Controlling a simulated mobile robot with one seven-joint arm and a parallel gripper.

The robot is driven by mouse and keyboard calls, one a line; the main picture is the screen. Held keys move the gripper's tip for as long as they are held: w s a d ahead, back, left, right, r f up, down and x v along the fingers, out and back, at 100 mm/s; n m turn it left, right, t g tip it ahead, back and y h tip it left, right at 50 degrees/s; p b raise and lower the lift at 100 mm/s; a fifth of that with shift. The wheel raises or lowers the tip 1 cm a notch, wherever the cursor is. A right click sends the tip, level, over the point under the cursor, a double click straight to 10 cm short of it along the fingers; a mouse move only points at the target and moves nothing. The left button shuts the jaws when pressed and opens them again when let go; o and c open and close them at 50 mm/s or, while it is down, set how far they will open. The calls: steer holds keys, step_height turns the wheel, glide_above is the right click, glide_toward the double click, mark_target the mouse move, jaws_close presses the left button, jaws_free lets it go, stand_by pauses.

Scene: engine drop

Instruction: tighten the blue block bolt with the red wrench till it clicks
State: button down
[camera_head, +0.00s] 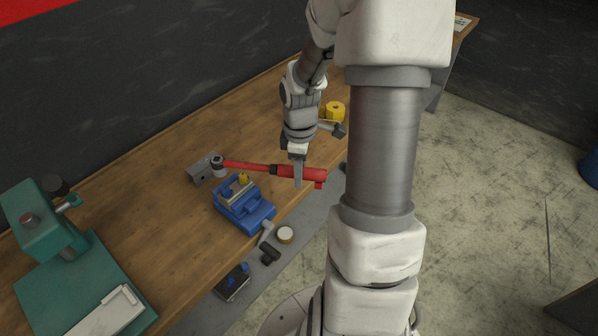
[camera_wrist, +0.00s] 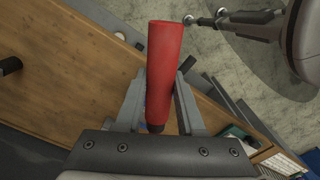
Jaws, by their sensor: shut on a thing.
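The red wrench (camera_head: 250,166) lies across above the workbench in the head view. Its red grip (camera_wrist: 165,65) fills the middle of the wrist view. My gripper (camera_head: 298,180) is shut on this grip, with one finger on each side in the wrist view (camera_wrist: 160,105). The wrench's far end (camera_head: 217,160) is at a small grey metal block (camera_head: 201,174); I cannot tell whether it sits on a bolt there. A blue block-like vise (camera_head: 240,210) with a yellow piece on top stands just in front of the wrench. No blue bolt can be made out.
The wooden workbench (camera_head: 150,215) has a teal machine (camera_head: 35,215) at left and a yellow roll (camera_head: 335,111) behind my gripper. A round white-topped item (camera_head: 285,234) and dark items lie by the front edge. Concrete floor is open at right.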

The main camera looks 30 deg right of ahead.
stand_by(0.4)
steer(key=shift+f+b, duration=2.1)
steer(key=shift+f, duration=0.75)
steer(key=shift+f+b, duration=1.2)
steer(key=shift+f, duration=0.35)
steer(key=c, duration=1.2)
jaws_free()
jaws_close()
steer(key=shift+r, duration=0.1)
